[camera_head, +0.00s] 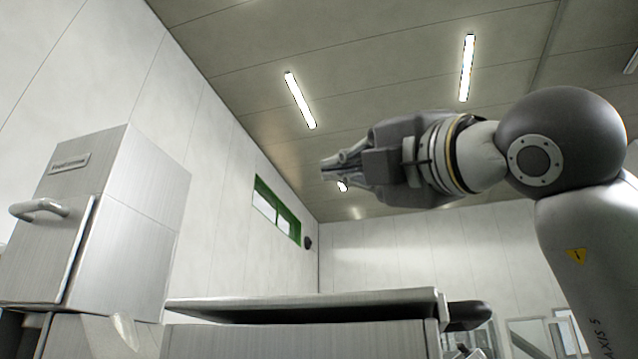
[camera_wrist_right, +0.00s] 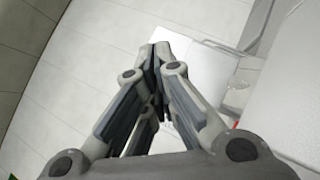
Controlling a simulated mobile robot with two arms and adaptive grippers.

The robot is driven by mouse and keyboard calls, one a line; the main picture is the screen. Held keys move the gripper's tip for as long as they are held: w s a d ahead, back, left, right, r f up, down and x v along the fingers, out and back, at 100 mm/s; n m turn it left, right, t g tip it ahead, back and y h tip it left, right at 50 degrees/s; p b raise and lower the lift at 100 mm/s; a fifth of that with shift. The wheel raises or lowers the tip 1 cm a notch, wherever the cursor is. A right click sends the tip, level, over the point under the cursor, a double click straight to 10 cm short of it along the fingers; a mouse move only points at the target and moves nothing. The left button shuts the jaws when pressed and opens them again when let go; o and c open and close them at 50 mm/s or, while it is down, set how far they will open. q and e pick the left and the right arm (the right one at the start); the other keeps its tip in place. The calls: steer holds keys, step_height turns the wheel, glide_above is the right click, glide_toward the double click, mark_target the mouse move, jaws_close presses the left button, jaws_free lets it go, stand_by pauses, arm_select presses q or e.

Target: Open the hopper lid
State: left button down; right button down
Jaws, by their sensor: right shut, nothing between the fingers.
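The hopper lid (camera_head: 300,302) looks like a flat steel plate at the bottom middle of the head view, seen nearly edge-on. It lies about level over a steel box (camera_head: 300,340), with a dark band between them; I cannot tell if that is a gap. A dark rounded part (camera_head: 466,313) sticks out at its right end, possibly a handle. My right gripper (camera_head: 328,171) is well above the lid, apart from it and pointing left. In the right wrist view its fingertips (camera_wrist_right: 160,56) are together and empty. My left gripper is not in view.
A tall steel cabinet (camera_head: 140,225) with a bar handle (camera_head: 38,208) stands at the left. A clear curved part (camera_head: 115,332) sits below it. The space between my right gripper and the lid looks free. A green-framed window (camera_head: 277,210) is in the wall behind.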

steer(key=d+p+x, duration=0.1)
steer(key=p+x, duration=0.7)
steer(key=x, duration=0.4)
steer(key=shift+w+d+r, duration=0.35)
steer(key=shift+w, duration=0.2)
stand_by(0.8)
steer(key=v, duration=1.2)
steer(key=shift+d, duration=0.15)
